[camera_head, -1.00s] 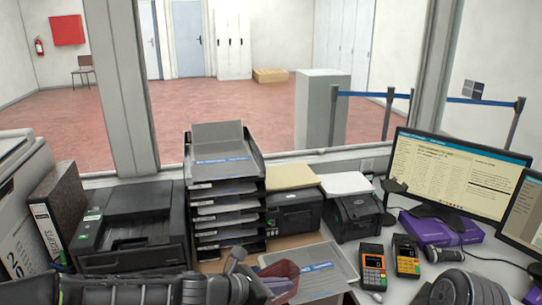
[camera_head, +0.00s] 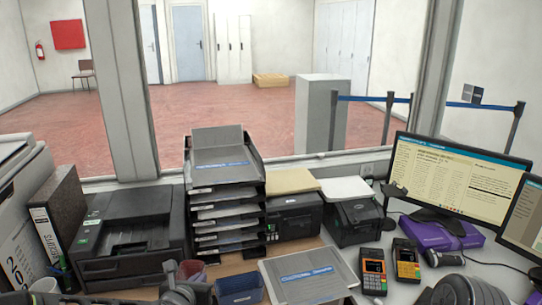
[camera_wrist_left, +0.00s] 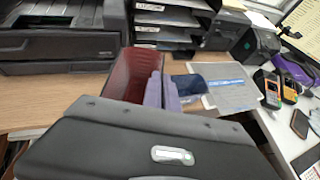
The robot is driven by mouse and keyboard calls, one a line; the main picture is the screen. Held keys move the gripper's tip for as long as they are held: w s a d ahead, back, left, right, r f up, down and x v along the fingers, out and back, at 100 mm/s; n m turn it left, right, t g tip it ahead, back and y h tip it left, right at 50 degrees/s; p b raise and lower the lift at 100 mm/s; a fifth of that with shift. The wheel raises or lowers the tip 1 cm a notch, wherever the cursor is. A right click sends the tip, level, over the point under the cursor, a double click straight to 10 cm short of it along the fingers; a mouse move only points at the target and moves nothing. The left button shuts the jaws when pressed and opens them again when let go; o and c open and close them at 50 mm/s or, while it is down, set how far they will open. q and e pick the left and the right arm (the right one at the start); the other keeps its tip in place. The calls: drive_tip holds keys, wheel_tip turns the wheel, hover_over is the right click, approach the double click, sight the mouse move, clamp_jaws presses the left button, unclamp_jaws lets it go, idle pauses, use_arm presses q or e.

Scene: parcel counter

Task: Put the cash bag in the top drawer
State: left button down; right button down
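The cash bag appears to be the dark red, flat-sided piece (camera_wrist_left: 128,76) in the left wrist view, standing upright ahead of my left gripper (camera_wrist_left: 155,90). The gripper's pale purple finger lies against its right side. The other finger is hidden, but the bag seems clamped. In the head view a small part of the red bag (camera_head: 190,269) shows at the bottom edge, beside my left gripper (camera_head: 178,282), above the counter's front. No drawer is visible in either view.
A monitor (camera_head: 455,180) stands right.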

use_arm(q)
drive_tip(key=shift+a+r+n+y, duration=0.2)
drive_tip(key=shift+a+n+y, duration=0.05)
drive_tip(key=shift+a, duration=0.25)
drive_tip(key=shift+a+r+n+y, duration=0.15)
drive_tip(key=shift+a+n+y, duration=0.1)
drive_tip(key=shift+a, duration=0.2)
wheel_tip(320, 180, down, 7)
drive_tip(key=b, duration=0.7)
drive_tip(key=shift+d+f, duration=0.15)
drive_tip(key=shift+s+r, duration=0.35)
drive_tip(key=shift+r, duration=0.05)
drive_tip(key=shift+v, duration=1.8)
drive_tip(key=shift+s+f, duration=0.1)
drive_tip(key=shift+f, duration=0.05)
